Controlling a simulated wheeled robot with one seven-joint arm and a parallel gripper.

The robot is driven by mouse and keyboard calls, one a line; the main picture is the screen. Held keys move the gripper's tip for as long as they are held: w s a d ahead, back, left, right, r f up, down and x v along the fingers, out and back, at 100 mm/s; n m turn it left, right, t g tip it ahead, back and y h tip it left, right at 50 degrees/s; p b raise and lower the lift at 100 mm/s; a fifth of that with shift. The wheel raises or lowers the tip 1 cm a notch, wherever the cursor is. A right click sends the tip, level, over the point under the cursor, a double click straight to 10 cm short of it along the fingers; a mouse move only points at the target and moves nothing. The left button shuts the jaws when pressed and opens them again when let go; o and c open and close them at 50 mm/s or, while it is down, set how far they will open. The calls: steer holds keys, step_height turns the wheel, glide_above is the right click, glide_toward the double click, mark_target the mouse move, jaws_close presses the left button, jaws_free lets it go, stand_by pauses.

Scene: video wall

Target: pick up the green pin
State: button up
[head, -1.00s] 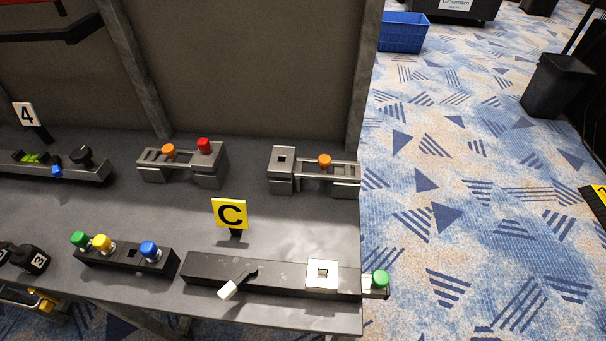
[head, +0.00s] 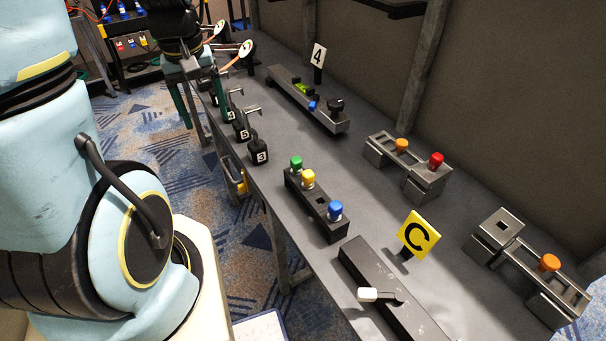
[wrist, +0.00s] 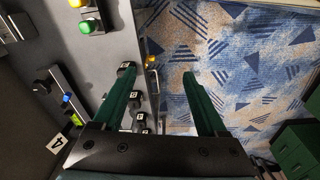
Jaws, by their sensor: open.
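The green pin (head: 296,162) stands upright at the far-left end of a black block (head: 318,210), in line with a yellow pin (head: 308,178) and a blue pin (head: 335,209). In the wrist view the green pin (wrist: 86,27) shows at the upper left, beyond and to the left of the fingertips. My gripper (head: 200,108) is open and empty, its green fingers apart, near the table's long edge, well back from the pin. In the wrist view the open gripper (wrist: 158,76) spans the table edge and the floor.
Numbered black pieces (head: 258,151) sit along the table edge between gripper and block. A sign marked C (head: 416,234), a lever block (head: 385,290) and grey fixtures (head: 408,165) stand to the right. A sign marked 4 (head: 318,56) stands farther back.

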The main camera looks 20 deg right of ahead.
steer(key=d+f+b, duration=0.2)
steer(key=d+f, duration=0.2)
steer(key=d, duration=0.4)
steer(key=n+b, duration=0.2)
glide_above(296, 159)
steer(key=shift+g, duration=0.4)
steer(key=f, duration=0.4)
steer(key=shift+s+a+f, duration=0.15)
steer(key=shift+s+a, duration=0.1)
steer(key=shift+s, duration=0.05)
step_height(296, 159, down, 5)
steer(key=shift+f, duration=0.1)
steer(key=shift+w+d+f+p, duration=0.15)
steer(key=shift+f+p, duration=0.35)
steer(key=shift+f, duration=0.85)
steer(key=shift+w+d+f+p, duration=0.1)
steer(key=shift+f+p, duration=0.35)
steer(key=shift+f, duration=0.9)
steer(key=shift+c, duration=0.2)
jaws_close()
